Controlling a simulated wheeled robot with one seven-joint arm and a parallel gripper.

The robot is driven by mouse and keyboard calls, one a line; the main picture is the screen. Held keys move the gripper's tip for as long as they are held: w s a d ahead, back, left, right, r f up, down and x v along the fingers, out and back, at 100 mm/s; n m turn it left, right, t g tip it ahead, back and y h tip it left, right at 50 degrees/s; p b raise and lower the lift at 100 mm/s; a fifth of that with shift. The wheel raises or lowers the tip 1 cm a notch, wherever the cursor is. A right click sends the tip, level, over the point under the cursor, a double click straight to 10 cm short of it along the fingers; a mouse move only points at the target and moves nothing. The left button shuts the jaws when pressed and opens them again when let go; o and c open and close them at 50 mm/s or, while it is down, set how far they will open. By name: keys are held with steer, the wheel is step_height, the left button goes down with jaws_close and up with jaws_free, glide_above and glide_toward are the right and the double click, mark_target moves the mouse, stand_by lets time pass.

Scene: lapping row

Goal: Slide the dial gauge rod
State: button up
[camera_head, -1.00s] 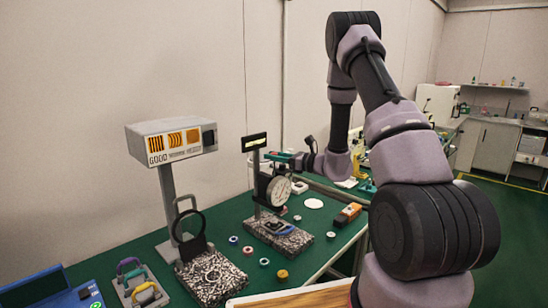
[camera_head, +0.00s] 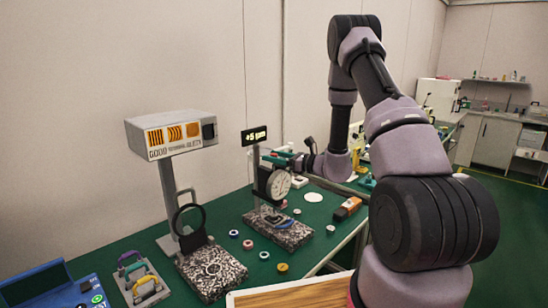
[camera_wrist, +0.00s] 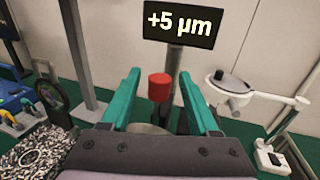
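The dial gauge (camera_head: 278,184) has a round white face and hangs on a post above a speckled stone base (camera_head: 290,232). A red cap (camera_wrist: 159,87), seemingly the top of the gauge rod, shows in the wrist view. My gripper (camera_wrist: 160,76) has its two green fingers apart, one on each side of the red cap, with gaps visible on both sides. In the head view my gripper (camera_head: 284,158) is just above the gauge. A black display (camera_head: 254,136) on the post reads +5 µm; it also fills the top of the wrist view (camera_wrist: 180,24). The rod's lower part is hidden.
A second stand with a dark ring (camera_head: 189,222) is left of the gauge, below a sign box (camera_head: 172,134). Small rings, an orange-and-black block (camera_head: 347,208) and a white disc (camera_head: 314,197) lie on the green table. A magnifier-like lamp (camera_wrist: 232,85) stands at right in the wrist view.

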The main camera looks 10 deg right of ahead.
steer(key=v, duration=1)
steer(key=shift+s+d, duration=0.25)
steer(key=shift+r, duration=0.1)
steer(key=s+a+r+n+g, duration=1)
steer(key=s+r+n, duration=0.3)
steer(key=s+r, duration=0.15)
steer(key=s+d+r+n+t+h, duration=0.5)
steer(key=s+d+r+n+h, duration=0.2)
steer(key=s+r+n+h, duration=0.2)
steer(key=s+r+h, duration=0.2)
steer(key=s, duration=0.1)
steer(key=shift+s+d+h, duration=0.15)
steer(key=shift+s+h, duration=0.15)
steer(key=shift+s, duration=0.05)
